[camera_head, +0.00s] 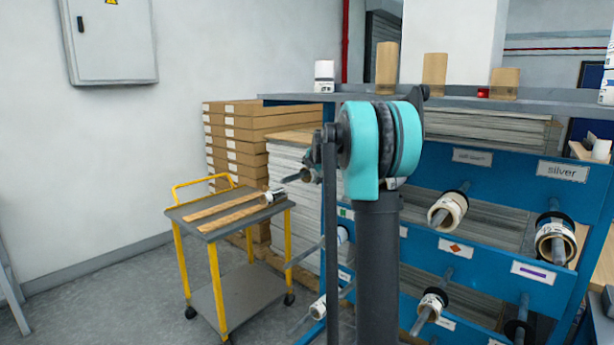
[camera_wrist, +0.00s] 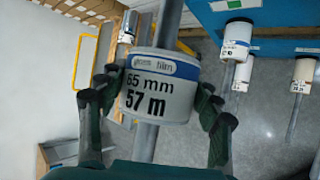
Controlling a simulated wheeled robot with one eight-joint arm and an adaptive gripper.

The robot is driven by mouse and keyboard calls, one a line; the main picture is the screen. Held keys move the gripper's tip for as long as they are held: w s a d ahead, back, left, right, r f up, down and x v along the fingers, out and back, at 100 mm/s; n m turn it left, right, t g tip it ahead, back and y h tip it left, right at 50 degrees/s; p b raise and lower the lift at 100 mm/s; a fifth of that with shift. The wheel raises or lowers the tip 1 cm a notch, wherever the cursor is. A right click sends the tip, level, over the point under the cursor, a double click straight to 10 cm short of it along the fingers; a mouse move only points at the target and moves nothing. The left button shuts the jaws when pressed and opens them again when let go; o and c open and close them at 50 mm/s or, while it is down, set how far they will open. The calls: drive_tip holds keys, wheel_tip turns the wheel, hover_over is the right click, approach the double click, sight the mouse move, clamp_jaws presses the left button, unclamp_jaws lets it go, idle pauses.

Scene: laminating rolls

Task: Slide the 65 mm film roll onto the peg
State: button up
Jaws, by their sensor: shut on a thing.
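The 65 mm film roll (camera_wrist: 165,92), white with a blue "gloss film" band and "65 mm 57 m" print, sits between the two dark fingers of my gripper (camera_wrist: 157,98) in the wrist view. The fingers press on its left and right sides. A grey peg (camera_wrist: 170,28) shows above the roll, and a grey rod in the same line shows below it. The roll hides the stretch between, so whether the peg runs through or behind it is unclear.
A blue rack (camera_head: 490,165) with several pegs bearing other rolls (camera_head: 447,209) fills the right. A yellow-framed cart (camera_head: 180,212) with wooden strips and a small roll (camera_head: 274,196) stands left. Stacked boxes (camera_head: 262,135) are behind. Floor at left is clear.

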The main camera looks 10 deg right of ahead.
drive_tip(key=shift+w+d, duration=2)
drive_tip(key=shift+d, duration=0.75)
drive_tip(key=shift+w+d, duration=1.95)
drive_tip(key=shift+d, duration=0.8)
drive_tip(key=shift+w+d, duration=2)
drive_tip(key=shift+d, duration=0.75)
drive_tip(key=o, duration=1.3)
drive_tip(key=s+r, duration=0.3)
drive_tip(key=s, duration=1.2)
drive_tip(key=shift+s+a, duration=0.25)
drive_tip(key=shift+s, duration=0.15)
